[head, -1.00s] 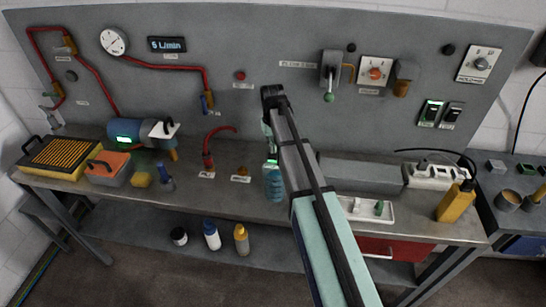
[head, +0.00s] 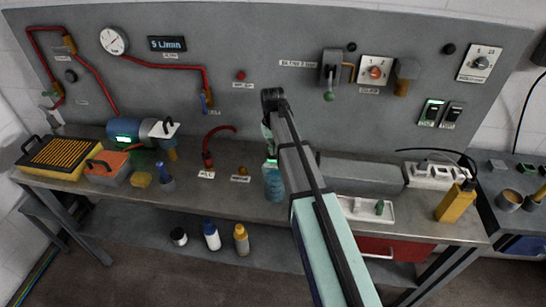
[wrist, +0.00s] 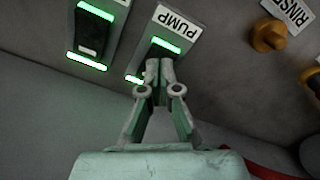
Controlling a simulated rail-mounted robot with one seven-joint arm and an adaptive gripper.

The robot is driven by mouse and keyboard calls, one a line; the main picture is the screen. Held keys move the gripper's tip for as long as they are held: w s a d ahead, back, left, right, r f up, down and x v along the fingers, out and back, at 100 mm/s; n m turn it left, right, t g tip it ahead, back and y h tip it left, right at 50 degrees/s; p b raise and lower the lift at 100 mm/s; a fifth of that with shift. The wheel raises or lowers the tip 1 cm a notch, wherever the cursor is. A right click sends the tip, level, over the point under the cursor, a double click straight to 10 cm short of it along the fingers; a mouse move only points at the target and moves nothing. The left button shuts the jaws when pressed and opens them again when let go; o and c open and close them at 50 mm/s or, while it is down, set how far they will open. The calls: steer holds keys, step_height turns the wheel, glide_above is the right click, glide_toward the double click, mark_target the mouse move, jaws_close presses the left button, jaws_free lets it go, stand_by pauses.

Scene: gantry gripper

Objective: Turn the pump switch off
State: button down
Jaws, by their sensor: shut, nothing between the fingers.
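The pump switch (wrist: 166,47) shows in the wrist view on a plate with a white PUMP label (wrist: 177,21). A lit green bar shows near the label and another at the far end of the plate. My gripper (wrist: 160,65) is shut and empty, with its fingertips together in front of the switch and hiding its middle. I cannot tell whether they touch it. In the head view my arm runs up past the middle of the bench; the fingertips cannot be made out there.
A second green-lit switch (wrist: 91,35) is beside the pump switch. A brass knob (wrist: 268,35) is right of it by a RINSE label. In the head view a blue bottle (head: 273,183) stands by my arm, and a grey box (head: 360,175) lies to its right.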

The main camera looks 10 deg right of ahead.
steer(key=shift+f+b, duration=0.35)
steer(key=shift+f, duration=0.55)
stand_by(0.3)
steer(key=shift+r, duration=0.1)
steer(key=shift+r+p, duration=2.15)
steer(key=shift+r, duration=1.35)
